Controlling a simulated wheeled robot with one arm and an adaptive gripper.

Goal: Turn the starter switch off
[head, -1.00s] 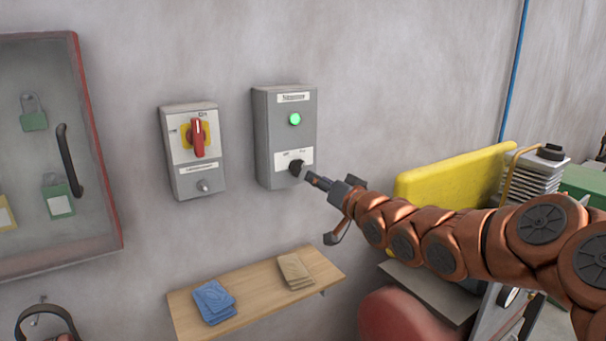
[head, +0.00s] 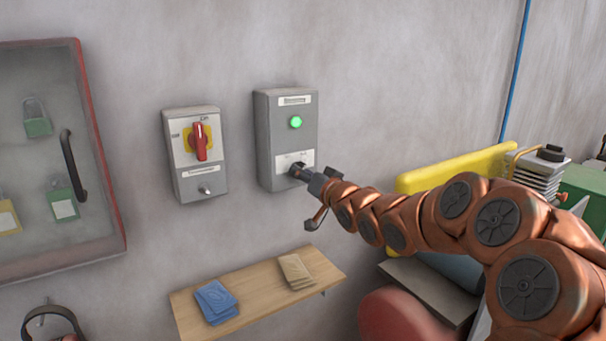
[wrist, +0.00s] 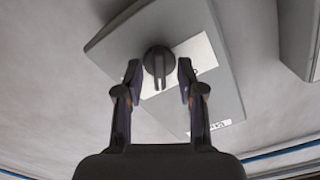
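The starter switch is a black rotary knob (wrist: 158,62) on the front of a grey starter box (head: 290,105) with a lit green lamp (head: 296,122). In the wrist view my gripper (wrist: 158,78) is open, with one finger on each side of the knob and a gap visible on both sides. The label (wrist: 195,52) around the knob is too blurred to read.
A grey isolator box (head: 186,178) with a red handle (head: 199,142) on a yellow plate is to the left. A lock cabinet (head: 95,160) is at the far left. A wooden shelf (head: 258,288) with blue and tan packets is below. A yellow object (head: 455,168) stands at the right.

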